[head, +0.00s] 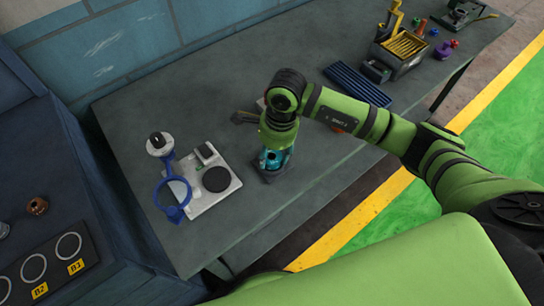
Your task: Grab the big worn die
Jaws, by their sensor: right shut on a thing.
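My right gripper (271,160) comes down over the grey bench (310,190), just right of the white device. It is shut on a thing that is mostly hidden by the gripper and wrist. Teal and dark parts show at the fingers, low over the bench top. I cannot tell from this view whether the held thing is the big worn die. A small rusty-brown round piece (37,205) sits on the blue cabinet at the left, apart from the gripper. My left gripper is not in view.
A white device (208,205) with a blue ring and dark disc stands left of the gripper. A blue ribbed mat (358,82) and a yellow-topped box (397,52) lie farther right. The bench's front strip is clear.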

